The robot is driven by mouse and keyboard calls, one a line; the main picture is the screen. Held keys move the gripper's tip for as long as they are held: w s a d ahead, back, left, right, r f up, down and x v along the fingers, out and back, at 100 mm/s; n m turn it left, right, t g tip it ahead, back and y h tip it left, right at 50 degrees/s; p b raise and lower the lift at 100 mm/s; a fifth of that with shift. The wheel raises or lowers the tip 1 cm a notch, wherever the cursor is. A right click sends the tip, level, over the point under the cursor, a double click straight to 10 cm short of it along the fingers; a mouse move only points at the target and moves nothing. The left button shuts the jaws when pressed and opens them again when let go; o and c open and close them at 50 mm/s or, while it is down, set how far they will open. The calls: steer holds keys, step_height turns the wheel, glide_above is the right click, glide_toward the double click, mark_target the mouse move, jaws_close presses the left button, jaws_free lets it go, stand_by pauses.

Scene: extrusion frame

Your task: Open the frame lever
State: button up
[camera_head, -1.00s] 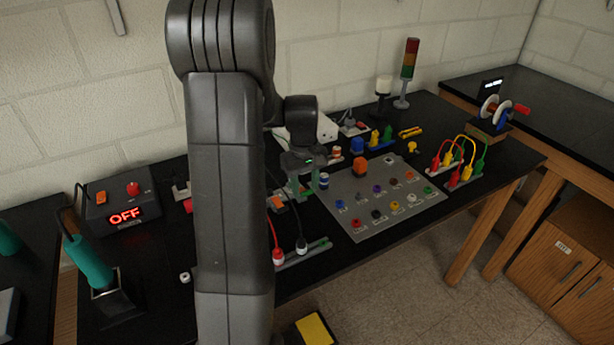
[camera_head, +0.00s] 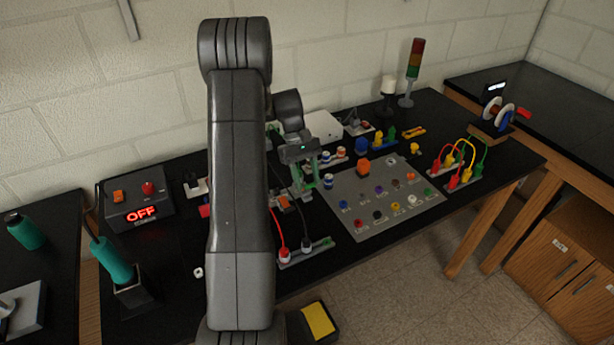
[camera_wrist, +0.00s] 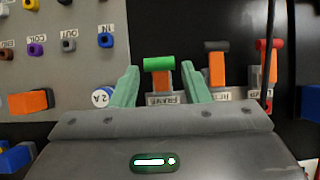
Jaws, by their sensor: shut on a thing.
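The frame lever (camera_wrist: 162,80) shows in the wrist view as an orange lever with a green cylindrical top, above a label that seems to read FRAME. My gripper (camera_wrist: 156,67) has pale green fingers on either side of the green top, shut on the lever. In the head view my gripper (camera_head: 304,178) is low over the bench, just left of the grey panel. The lever cannot be made out there behind my fingers and arm.
An orange lever with a black top (camera_wrist: 216,66) and a red-topped one (camera_wrist: 268,66) stand to the right in the wrist view. The grey panel (camera_head: 345,222) with coloured sockets lies beside my gripper. Red and black cables (camera_head: 277,222) run close by.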

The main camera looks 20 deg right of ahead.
steer(key=o, duration=1)
steer(key=b+v, duration=0.2)
steer(key=v, duration=1.2)
steer(key=shift+d, duration=0.1)
steer(key=shift+c, duration=0.3)
